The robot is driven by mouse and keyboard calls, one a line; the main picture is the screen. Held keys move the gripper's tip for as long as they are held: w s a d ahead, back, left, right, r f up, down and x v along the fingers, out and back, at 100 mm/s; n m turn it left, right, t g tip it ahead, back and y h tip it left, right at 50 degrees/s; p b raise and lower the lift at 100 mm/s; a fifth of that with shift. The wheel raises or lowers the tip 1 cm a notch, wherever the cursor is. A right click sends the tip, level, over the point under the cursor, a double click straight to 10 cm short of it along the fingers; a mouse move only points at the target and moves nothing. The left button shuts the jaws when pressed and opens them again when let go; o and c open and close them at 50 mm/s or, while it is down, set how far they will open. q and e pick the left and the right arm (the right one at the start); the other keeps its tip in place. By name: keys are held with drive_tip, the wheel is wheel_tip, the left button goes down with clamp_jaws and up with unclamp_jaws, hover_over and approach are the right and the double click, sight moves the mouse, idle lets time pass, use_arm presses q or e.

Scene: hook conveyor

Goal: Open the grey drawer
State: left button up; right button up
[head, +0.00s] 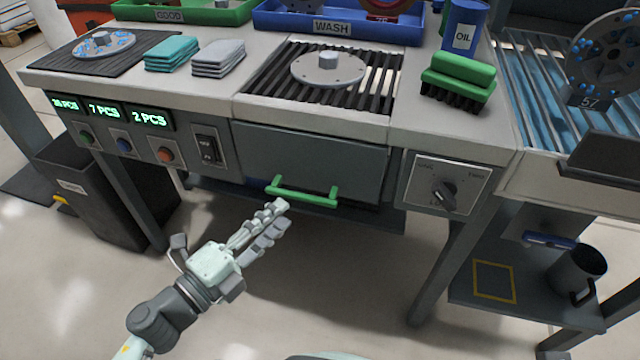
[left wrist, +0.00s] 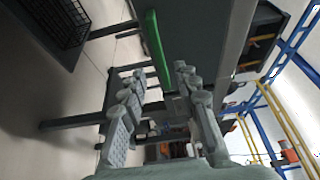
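The grey drawer (head: 310,160) sits under the middle of the workbench, and its front looks shut against the bench. Its green bar handle (head: 302,194) runs along the lower part of the front. In the left wrist view the handle (left wrist: 156,50) lies ahead, in line with the gap between my fingers. My left gripper (head: 279,215) is open and empty, with its fingertips just below and in front of the handle's left half. Its spread fingers also show in the left wrist view (left wrist: 160,75). I see no contact with the handle. My right gripper is out of view.
A switch panel with displays (head: 112,112) is left of the drawer, and a dial box (head: 446,187) is right of it. A dark bin (head: 95,205) stands below left. A lower shelf with a mug (head: 577,272) is at right. The floor before the drawer is clear.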

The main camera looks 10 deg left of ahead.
sight(298, 199)
use_arm(q)
drive_tip(key=p+x, duration=0.1)
drive_tip(key=x, duration=0.5)
drive_tip(key=shift+r, duration=0.15)
drive_tip(key=shift+w+d+p, duration=0.2)
drive_tip(key=shift+w+p, duration=0.1)
drive_tip(key=shift+w, duration=0.15)
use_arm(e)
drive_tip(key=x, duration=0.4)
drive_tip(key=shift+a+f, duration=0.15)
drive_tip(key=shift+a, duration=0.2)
use_arm(q)
drive_tip(key=shift+c, duration=0.2)
clamp_jaws()
